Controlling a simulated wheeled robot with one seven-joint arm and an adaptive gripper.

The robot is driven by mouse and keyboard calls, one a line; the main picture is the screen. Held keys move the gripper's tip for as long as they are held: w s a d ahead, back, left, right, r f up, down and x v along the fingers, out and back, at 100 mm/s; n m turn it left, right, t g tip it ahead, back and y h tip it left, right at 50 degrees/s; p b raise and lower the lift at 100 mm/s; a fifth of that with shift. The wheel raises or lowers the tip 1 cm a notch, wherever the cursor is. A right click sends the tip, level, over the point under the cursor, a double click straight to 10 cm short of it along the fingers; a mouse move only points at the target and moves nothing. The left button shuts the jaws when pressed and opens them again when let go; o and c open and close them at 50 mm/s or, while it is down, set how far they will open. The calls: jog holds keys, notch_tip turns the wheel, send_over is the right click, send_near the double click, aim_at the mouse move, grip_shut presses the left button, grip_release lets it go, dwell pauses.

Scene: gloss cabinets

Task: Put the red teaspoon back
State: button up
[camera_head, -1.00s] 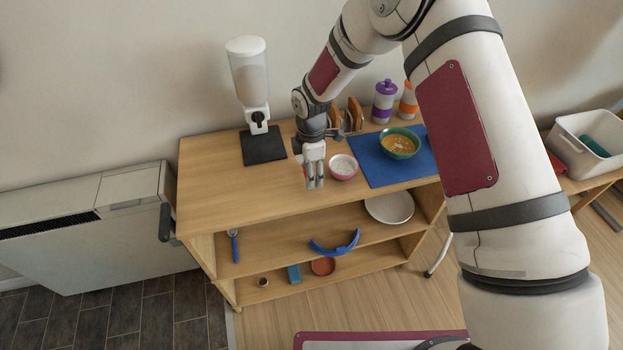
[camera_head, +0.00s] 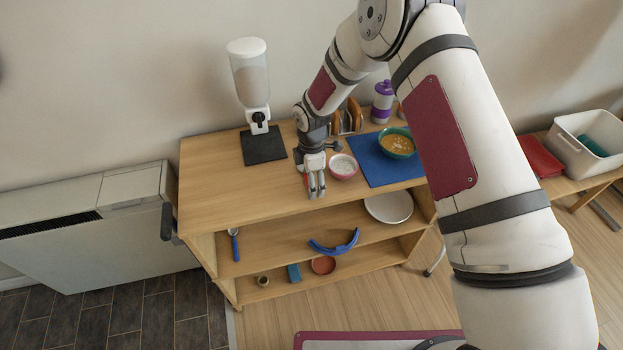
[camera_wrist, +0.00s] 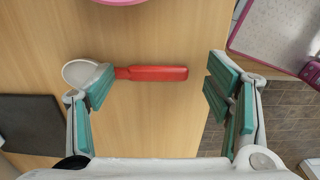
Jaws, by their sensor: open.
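The red teaspoon lies on the wooden tabletop in the wrist view, its red handle (camera_wrist: 155,73) pointing right and its pale bowl at the left. My gripper (camera_wrist: 160,90) is open above it. The left finger overlaps the neck of the spoon, and the handle lies across the gap between the fingers, with its end short of the right finger. I cannot tell how high the fingers are above the table. In the head view my gripper (camera_head: 316,191) is over the front part of the tabletop and hides most of the spoon.
A pink bowl (camera_head: 343,167) stands close right of my gripper. Behind are a toast rack, a purple-capped bottle (camera_head: 382,102) and a green soup bowl (camera_head: 397,143) on a blue mat (camera_head: 373,168). A dispenser (camera_head: 249,80) stands back left. The tabletop's left is clear.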

jog(key=shift+r, duration=0.1)
notch_tip(320, 180, up, 12)
jog(key=b, duration=0.2)
jog(key=s+d+r+m+t, duration=0.1)
jog(key=s+d+r+m, duration=0.25)
jog(key=r, duration=0.35)
jog(key=s+d+r+m+t, duration=0.1)
jog(key=s+d+r+m, duration=0.2)
jog(key=d+r, duration=0.35)
jog(key=s+d+r+m+t, duration=0.1)
jog(key=s+d+r+m, duration=0.25)
jog(key=r, duration=0.55)
jog(key=s+d+r+m, duration=0.2)
jog(key=s+m, duration=0.1)
jog(key=s, duration=0.3)
jog(key=s+d+r+m+t, duration=0.1)
jog(key=s+d+m, duration=0.1)
jog(key=s+m, duration=0.2)
jog(key=s+d+r+m+t, duration=0.1)
jog(key=s+m, duration=0.3)
jog(key=s, duration=0.5)
jog(key=shift+s+d+r, duration=0.25)
jog(key=shift+d+r, duration=0.5)
jog(key=shift+r, duration=0.05)
